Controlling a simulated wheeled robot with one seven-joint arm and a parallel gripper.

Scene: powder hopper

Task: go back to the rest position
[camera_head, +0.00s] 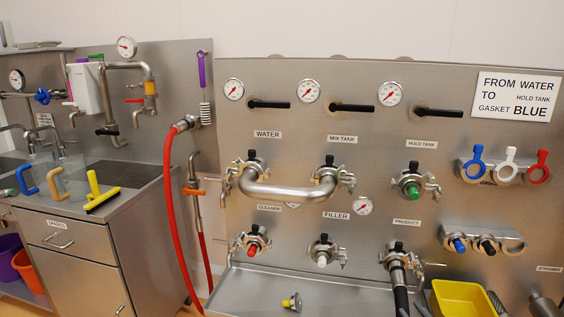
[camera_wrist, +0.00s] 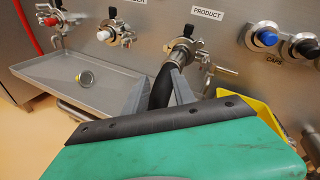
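My gripper (camera_wrist: 160,88) shows in the wrist view, with two grey fingers spread apart and a dark-edged green body behind them. The fingers appear open. A black hose (camera_wrist: 162,88) hangs down from the PRODUCT port between them in the picture; I cannot tell whether either finger touches it. In the head view the same black hose (camera_head: 401,291) hangs from the PRODUCT port (camera_head: 396,258), and the gripper is not clearly visible there.
A steel drip tray (camera_head: 260,285) with a small yellow-rimmed part (camera_head: 292,302) lies left of the hose. A yellow bin (camera_head: 462,299) stands to its right. A bent steel pipe (camera_head: 285,192) juts from the panel. A red hose (camera_head: 170,200) hangs at left beside the sink counter.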

